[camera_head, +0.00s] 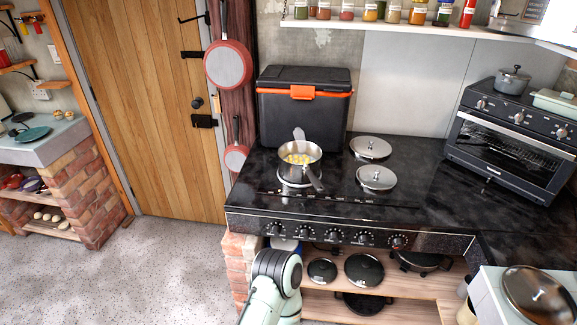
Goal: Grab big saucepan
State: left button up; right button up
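A steel saucepan (300,165) stands upright on the left part of the black stove top (330,200). Its long handle (314,181) points toward the front, and small yellow pieces (299,158) lie inside it. A smaller grey lidded pot (512,80) stands on the oven at the right. A large red-bottomed pan (228,66) and a smaller one (236,158) hang beside the door. A pale and black link of one of my arms shows at the bottom, below the stove front. Neither gripper is in view.
Two silver lids (370,147) (376,177) lie right of the saucepan. A black box with an orange latch (302,92) stands behind it. The oven (513,145) stands at the right. A large lid (540,295) lies lower right. The shelf below (410,285) holds several dark pans.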

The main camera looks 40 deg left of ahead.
aim_at(299, 160)
jog(key=u, duration=1.45)
